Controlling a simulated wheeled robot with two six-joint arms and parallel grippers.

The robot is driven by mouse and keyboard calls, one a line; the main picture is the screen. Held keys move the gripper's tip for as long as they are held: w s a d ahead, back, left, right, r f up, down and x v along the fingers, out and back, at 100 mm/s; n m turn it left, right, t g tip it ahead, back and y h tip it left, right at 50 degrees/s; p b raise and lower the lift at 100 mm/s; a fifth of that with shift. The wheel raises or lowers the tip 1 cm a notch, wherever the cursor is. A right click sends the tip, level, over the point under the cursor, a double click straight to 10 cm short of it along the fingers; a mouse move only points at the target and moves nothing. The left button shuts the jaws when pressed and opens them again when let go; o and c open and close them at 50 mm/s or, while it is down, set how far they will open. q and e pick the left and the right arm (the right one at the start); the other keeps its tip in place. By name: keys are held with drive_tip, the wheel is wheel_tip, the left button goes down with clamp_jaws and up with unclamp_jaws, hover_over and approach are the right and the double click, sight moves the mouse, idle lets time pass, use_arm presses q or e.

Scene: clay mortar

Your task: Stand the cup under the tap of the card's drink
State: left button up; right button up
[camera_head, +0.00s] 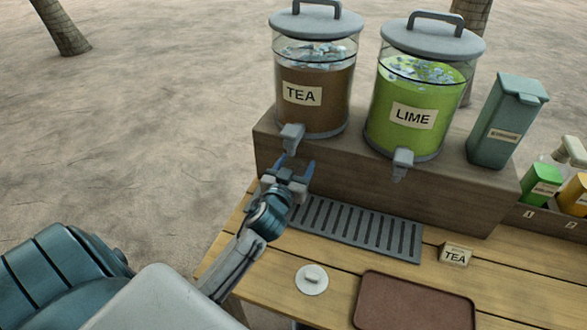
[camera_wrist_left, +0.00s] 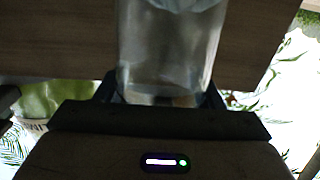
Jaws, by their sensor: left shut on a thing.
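The card (camera_head: 455,256) on the table reads TEA. The tea dispenser (camera_head: 315,98), full of brown drink, stands on a wooden riser with its grey tap (camera_head: 291,138) facing front. The lime dispenser (camera_head: 411,118) stands to its right with its own tap (camera_head: 402,164). My left gripper (camera_head: 293,170) is just below the tea tap at the left end of the drip tray (camera_head: 362,230). In the left wrist view it is shut on a clear cup (camera_wrist_left: 170,50). The cup can hardly be made out in the head view, so its contact with the drip tray cannot be told. My right gripper is not seen.
The wooden riser (camera_head: 440,190) backs the drip tray. A round white lid-like disc (camera_head: 312,280) and a brown tray (camera_head: 415,303) lie in front. A teal bin (camera_head: 506,120) and small green (camera_head: 540,186) and orange containers stand right. The drip tray's right part is clear.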

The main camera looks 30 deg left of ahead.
use_arm(q)
drive_tip(key=shift+w+a, duration=0.45)
drive_tip(key=shift+a, duration=0.05)
drive_tip(key=f, duration=0.3)
drive_tip(key=shift+w+a+f, duration=0.2)
drive_tip(key=shift+a+f, duration=0.05)
drive_tip(key=shift+f, duration=0.05)
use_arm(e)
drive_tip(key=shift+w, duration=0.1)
use_arm(q)
drive_tip(key=shift+f, duration=0.15)
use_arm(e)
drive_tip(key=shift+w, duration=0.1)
use_arm(q)
drive_tip(key=o, duration=1.3)
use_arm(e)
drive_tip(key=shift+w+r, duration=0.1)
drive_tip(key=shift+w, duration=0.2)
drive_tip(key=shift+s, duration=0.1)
